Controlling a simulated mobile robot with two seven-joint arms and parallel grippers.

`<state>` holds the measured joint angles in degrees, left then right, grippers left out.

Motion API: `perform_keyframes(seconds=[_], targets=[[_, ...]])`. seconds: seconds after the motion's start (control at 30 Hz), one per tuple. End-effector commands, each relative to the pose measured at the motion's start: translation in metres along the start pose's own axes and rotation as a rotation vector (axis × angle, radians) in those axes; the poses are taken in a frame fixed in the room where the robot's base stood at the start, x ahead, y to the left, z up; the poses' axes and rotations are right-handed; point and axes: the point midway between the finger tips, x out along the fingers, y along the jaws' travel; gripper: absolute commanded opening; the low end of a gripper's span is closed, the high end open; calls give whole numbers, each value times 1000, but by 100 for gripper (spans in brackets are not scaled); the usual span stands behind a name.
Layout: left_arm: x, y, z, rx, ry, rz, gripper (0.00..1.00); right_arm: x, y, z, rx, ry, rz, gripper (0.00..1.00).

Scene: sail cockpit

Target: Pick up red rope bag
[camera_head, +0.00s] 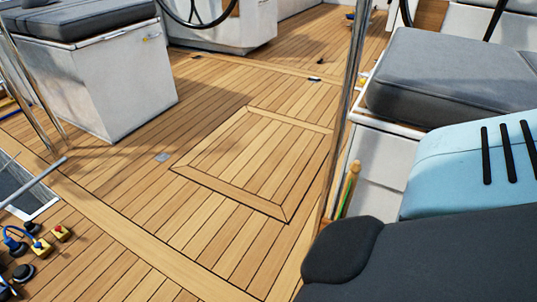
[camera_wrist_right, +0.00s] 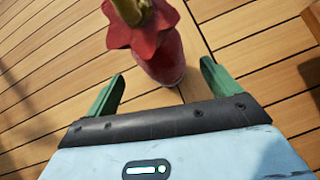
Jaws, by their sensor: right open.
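In the right wrist view, the red rope bag (camera_wrist_right: 162,62) shows as a red rounded body with a flared, star-shaped red top and a yellowish stem rising toward the camera. It is above or on the wooden deck; its contact with the deck is hidden. My right gripper (camera_wrist_right: 160,86) is open, with one green finger to the left of the bag and one to the right. Gaps show between the bag and both fingers. In the head view the bag cannot be made out behind my right arm. My left gripper is not in view.
Teak deck (camera_head: 200,220) lies open in the middle of the head view. A white bench with a grey cushion (camera_head: 450,75) is at right, beside a metal pole (camera_head: 349,90). Another cushioned white box (camera_head: 110,85) stands at left. Small yellow and black fittings (camera_head: 40,248) are at lower left.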

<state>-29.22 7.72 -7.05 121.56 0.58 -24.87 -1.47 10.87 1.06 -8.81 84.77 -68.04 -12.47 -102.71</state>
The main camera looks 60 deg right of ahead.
Motion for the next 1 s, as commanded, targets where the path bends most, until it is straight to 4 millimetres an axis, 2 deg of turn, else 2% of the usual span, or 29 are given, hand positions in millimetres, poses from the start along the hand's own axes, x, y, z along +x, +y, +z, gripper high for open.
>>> perform_keyframes(seconds=[0.1,0.33,0.67,0.97,1.0], targets=[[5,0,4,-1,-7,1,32,14,0,0,1,0,0,88],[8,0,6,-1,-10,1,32,22,-1,1,2,-1,0,88],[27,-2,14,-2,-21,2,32,64,-3,3,2,0,0,88],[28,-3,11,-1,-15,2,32,68,-3,5,2,-1,0,88],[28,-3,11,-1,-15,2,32,68,-2,5,2,-1,0,86]])
